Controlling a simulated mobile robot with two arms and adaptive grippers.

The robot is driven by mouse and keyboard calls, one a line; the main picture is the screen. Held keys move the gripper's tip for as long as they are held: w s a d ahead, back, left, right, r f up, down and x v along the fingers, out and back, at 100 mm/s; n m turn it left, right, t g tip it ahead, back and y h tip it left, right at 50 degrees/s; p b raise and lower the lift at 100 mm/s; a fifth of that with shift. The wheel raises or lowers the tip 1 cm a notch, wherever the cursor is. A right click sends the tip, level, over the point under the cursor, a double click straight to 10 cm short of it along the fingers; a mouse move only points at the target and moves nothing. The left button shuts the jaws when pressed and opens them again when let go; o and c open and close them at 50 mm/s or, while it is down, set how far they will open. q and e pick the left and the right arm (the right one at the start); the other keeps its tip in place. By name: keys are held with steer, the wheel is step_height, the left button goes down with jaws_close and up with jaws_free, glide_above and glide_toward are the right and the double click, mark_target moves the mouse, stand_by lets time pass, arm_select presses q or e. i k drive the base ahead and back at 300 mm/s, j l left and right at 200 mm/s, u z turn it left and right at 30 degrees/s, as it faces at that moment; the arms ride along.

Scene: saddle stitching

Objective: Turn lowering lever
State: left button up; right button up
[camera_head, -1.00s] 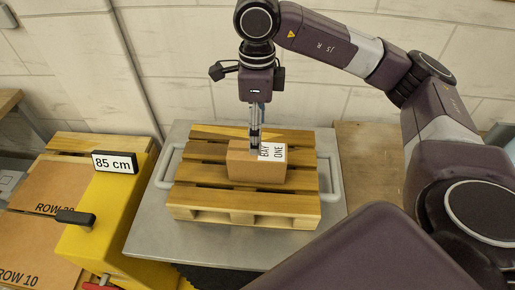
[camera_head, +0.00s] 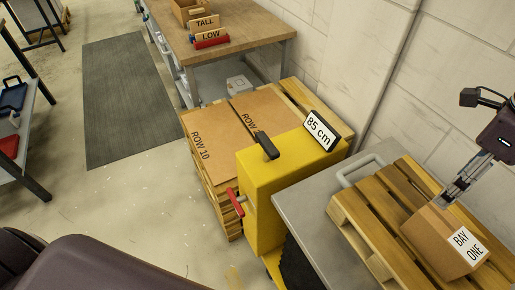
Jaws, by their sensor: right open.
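A yellow lift unit (camera_head: 262,186) stands in the middle, with a sign reading 85 cm (camera_head: 321,130) on top. A black-handled lever (camera_head: 267,146) sits on its top. A red lever (camera_head: 236,202) sticks out of its left side. I cannot tell from labels which one is the lowering lever. My right gripper (camera_head: 443,202) is at the right, pointing down at a cardboard box (camera_head: 432,239) marked BAY ONE. It is open, and its fingertips are at the box's top; contact is unclear. It is well away from both levers. My left gripper is out of view.
The box rests on a wooden pallet (camera_head: 352,217) on the grey lift platform (camera_head: 305,203). Cardboard stacks marked ROW 10 (camera_head: 205,155) stand behind the yellow unit. A workbench (camera_head: 245,38) is at the back. Floor to the left is open, with a dark mat (camera_head: 125,100).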

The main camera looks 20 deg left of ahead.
mark_target(237, 201)
steer(key=u, duration=0.85)
